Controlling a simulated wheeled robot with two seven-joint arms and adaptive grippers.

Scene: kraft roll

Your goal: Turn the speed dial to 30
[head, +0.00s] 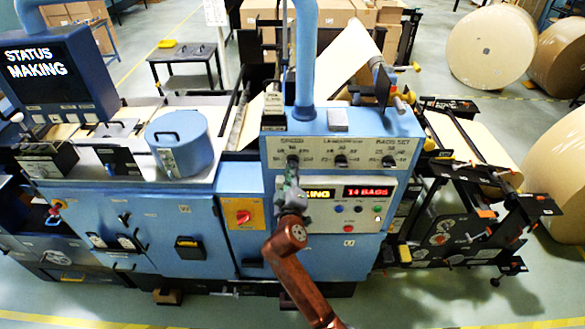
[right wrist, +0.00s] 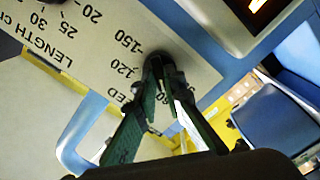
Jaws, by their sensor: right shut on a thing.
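The speed dial (head: 292,161) is the left one of three black knobs on the pale upper strip of the blue control panel. My right gripper (head: 291,181) reaches up to it from below and is shut on the dial. In the right wrist view the dark dial (right wrist: 166,66) sits between the green fingertips of the gripper (right wrist: 163,80). Marks reading 150 and 120 show beside it. The gripper hides part of the scale, and I cannot read where the dial points. My left gripper is not in view.
The length knob (head: 341,161) and the bags knob (head: 388,161) stand to the right. Below is the display (head: 369,191) reading 14 BAGS, with small buttons. A red switch on a yellow plate (head: 243,216) is to the left. A blue pipe (head: 305,60) rises above the panel.

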